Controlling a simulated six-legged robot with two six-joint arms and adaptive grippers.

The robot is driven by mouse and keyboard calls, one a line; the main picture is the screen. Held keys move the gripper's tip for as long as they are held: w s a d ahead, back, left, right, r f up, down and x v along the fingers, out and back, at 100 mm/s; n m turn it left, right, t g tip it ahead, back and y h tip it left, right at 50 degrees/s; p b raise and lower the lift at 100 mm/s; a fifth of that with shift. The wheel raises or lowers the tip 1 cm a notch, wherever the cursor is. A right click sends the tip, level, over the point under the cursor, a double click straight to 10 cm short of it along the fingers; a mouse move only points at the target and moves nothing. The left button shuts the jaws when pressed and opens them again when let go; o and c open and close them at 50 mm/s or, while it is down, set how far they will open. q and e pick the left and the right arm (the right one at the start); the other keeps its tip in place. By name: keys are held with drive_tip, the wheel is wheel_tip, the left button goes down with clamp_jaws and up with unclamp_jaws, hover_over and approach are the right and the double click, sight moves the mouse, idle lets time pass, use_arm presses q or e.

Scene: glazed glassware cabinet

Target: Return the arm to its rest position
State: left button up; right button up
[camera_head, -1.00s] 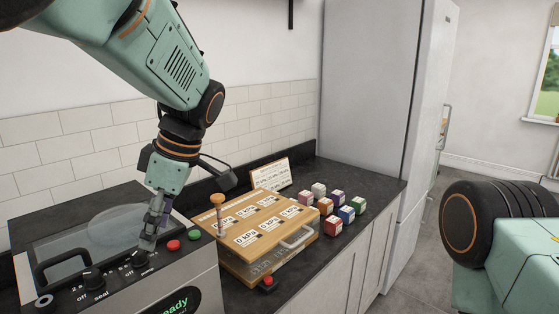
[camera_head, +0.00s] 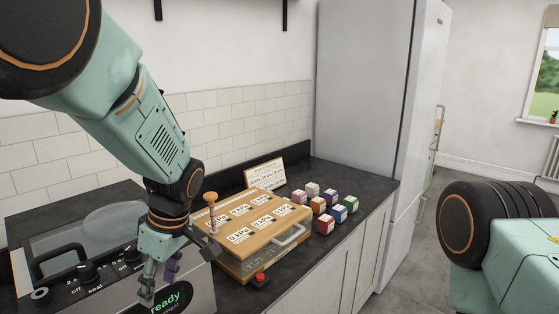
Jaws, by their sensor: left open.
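My left arm comes in from the upper left and bends down toward the counter. My left gripper (camera_head: 157,285) is open and empty, in front of the front panel of the grey sealing machine (camera_head: 50,290), over part of its "ready" display. I cannot tell whether it touches the panel. The machine has a black handle, knobs marked "off" and "seal" and a clear domed lid. My right arm shows at the lower right edge; its gripper is out of view.
A wooden box (camera_head: 262,252) with "0 kPa" labels, a metal handle and an upright wooden-topped peg stands right of the machine. A tall fridge (camera_head: 365,100) stands beyond.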

use_arm(q)
drive_tip(key=s+f+m+h, duration=0.1)
drive_tip(key=s+f+m, duration=0.2)
drive_tip(key=s+f, duration=0.5)
drive_tip(key=s+f+m+h, duration=0.1)
drive_tip(key=s+f+m, duration=0.3)
drive_tip(key=f, duration=0.7)
drive_tip(key=s+f+m+h, duration=0.1)
drive_tip(key=s+f+m, duration=0.3)
drive_tip(key=s, duration=0.6)
drive_tip(key=s+f+m, duration=0.3)
drive_tip(key=s+f, duration=0.2)
drive_tip(key=s, duration=0.4)
wheel_tip(320, 180, down, 18)
drive_tip(key=b, duration=1.9)
drive_tip(key=shift+w+a+r, duration=0.15)
drive_tip(key=shift+a, duration=0.3)
